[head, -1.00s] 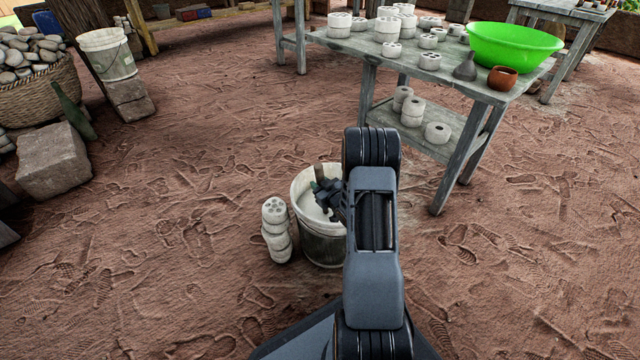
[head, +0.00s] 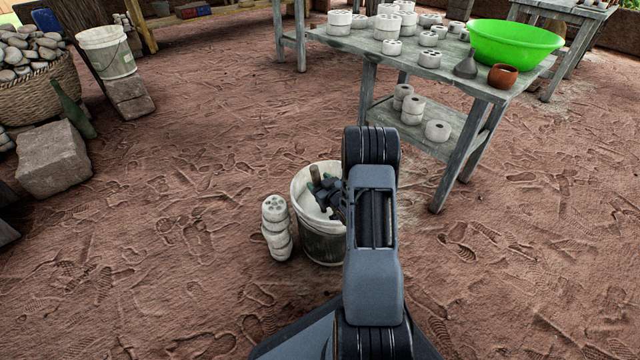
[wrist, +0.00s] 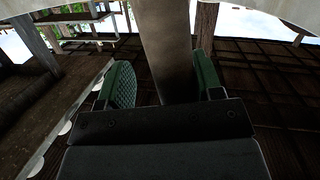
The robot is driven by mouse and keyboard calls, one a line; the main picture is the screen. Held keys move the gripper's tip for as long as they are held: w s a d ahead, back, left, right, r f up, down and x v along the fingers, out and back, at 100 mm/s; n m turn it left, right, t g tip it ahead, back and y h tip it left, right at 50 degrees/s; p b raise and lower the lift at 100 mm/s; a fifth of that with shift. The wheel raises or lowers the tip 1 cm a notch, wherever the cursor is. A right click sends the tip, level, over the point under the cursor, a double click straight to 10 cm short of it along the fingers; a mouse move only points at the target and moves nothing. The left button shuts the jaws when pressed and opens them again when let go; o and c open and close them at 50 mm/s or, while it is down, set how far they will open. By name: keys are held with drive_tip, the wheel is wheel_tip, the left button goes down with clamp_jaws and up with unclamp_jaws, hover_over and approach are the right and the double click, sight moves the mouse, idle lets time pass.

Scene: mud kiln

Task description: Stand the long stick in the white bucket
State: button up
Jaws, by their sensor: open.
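The white bucket (head: 321,246) stands on the ground at the middle of the head view, partly behind my arm. The long stick (head: 314,174) shows as a short brown end inside the bucket's rim, by my gripper (head: 323,187). Its lower part is hidden. In the wrist view the stick (wrist: 165,45) runs between the green fingers of my gripper (wrist: 165,82). The jaws are open around it, with a clear gap to the left finger; the stick is near the right finger, and contact there cannot be told.
A stack of pale perforated pieces (head: 276,228) stands close left of the bucket. A wooden table (head: 425,75) with a green basin (head: 514,42) is behind to the right. Another white bucket (head: 106,54) rests at the back left. Open ground lies left and right.

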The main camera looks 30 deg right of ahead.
drive_tip(key=r+p, duration=0.3)
drive_tip(key=r, duration=0.1)
drive_tip(key=shift+s+r, duration=0.2)
drive_tip(key=s+a+r+p, duration=0.2)
drive_tip(key=s+r+p, duration=0.1)
drive_tip(key=s, duration=0.3)
drive_tip(key=s+a+r+p, duration=0.2)
drive_tip(key=s+a+r, duration=0.1)
drive_tip(key=s+r, duration=0.2)
drive_tip(key=shift+s+r+p, duration=0.3)
drive_tip(key=shift+s+p, duration=0.1)
drive_tip(key=shift+s, duration=0.45)
